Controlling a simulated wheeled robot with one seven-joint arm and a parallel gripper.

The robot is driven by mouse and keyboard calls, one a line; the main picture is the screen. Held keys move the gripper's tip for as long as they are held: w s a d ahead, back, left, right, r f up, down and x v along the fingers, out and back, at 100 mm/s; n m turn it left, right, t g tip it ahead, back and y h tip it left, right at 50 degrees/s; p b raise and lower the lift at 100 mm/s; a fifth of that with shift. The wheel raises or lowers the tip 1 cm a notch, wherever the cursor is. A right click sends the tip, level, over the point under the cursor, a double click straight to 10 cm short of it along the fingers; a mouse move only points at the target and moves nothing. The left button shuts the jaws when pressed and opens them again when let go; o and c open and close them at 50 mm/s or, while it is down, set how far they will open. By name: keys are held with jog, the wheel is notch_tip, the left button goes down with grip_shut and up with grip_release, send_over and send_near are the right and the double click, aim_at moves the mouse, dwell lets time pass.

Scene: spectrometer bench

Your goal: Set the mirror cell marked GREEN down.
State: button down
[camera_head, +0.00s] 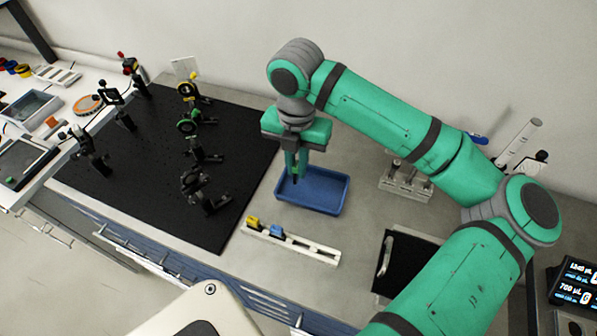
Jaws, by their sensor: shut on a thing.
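My gripper (296,168) points down over the blue tray (325,207), with its fingertips near the tray's back left part. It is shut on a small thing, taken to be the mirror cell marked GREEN. That cell is almost wholly hidden by the fingers, and its mark cannot be read. I cannot tell how high the fingertips are above the tray floor. A white slotted rack (310,250) in front of the tray holds a yellow-marked cell (252,222) and a blue-marked cell (276,230). Its right part looks empty.
A black breadboard (150,160) on the left carries several dark mounts, including one with a green ring (187,125) and one with yellow (187,90). A grey holder (405,182) stands right of the tray. A black pad (405,262) lies at front right. Bare bench surrounds the rack.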

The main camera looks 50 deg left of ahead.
jog(key=shift+w+f, duration=0.25)
jog(key=shift+f, duration=0.1)
jog(key=shift+w+a+f, duration=0.1)
jog(key=shift+a+f, duration=0.05)
jog(key=shift+f, duration=1.45)
jog(key=shift+f, duration=0.1)
jog(key=c, duration=1.8)
grip_release()
notch_tip(320, 180, up, 12)
jog(key=shift+r, duration=0.15)
